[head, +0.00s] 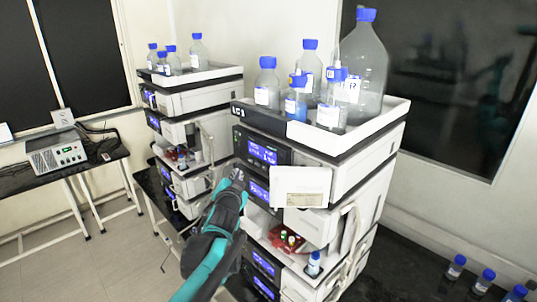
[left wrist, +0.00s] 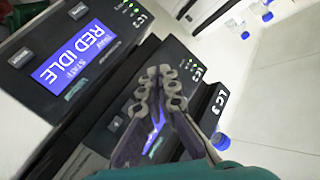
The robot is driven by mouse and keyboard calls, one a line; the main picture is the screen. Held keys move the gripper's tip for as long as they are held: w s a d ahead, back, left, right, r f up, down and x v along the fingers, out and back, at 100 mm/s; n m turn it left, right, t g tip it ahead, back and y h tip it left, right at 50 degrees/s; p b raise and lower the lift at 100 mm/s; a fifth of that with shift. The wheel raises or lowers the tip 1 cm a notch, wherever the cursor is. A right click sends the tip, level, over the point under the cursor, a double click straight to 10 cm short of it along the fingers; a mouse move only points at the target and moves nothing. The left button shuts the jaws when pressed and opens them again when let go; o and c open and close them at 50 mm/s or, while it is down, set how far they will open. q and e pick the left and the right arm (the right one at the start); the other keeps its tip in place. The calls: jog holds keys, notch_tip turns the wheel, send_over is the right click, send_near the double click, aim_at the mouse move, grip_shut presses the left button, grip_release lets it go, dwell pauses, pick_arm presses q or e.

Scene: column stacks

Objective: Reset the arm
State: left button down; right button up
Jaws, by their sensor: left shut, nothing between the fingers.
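My left arm comes up from the bottom of the head view, and its gripper (head: 236,180) is raised in front of the near column stack (head: 345,165). The gripper also shows in the left wrist view (left wrist: 160,75), with its fingers together and nothing between them. It is close in front of the stack's dark panels. A blue display (left wrist: 75,60) in the left wrist view reads "RED IDLE". I cannot tell whether the fingers touch the panel. My right gripper is not in view.
Blue-capped bottles (head: 267,85) stand in the white tray (head: 395,107) on the near stack. A second stack (head: 190,100) stands behind, left. Several small bottles (head: 455,267) stand on the dark bench at lower right. A side table (head: 20,180) holds a grey device (head: 57,153). Floor shows at left.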

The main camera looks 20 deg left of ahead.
pick_arm(q)
jog(key=s+d+f+n+g+h+b, duration=0.1)
jog(key=s+d+f+b, duration=0.6)
jog(key=f, duration=0.9)
jog(key=s+d+f+n+g+h+b, duration=0.1)
jog(key=s+d+f+g+h+b, duration=0.2)
jog(key=s+d+f+b, duration=0.4)
jog(key=s+d+f+g+h+b, duration=0.2)
jog(key=s+d+f+g+b, duration=0.2)
jog(key=f, duration=2.3)
jog(key=s+d+b, duration=0.3)
jog(key=s+b, duration=0.5)
jog(key=b, duration=0.6)
jog(key=shift+s+d+n, duration=0.25)
jog(key=shift+n, duration=0.15)
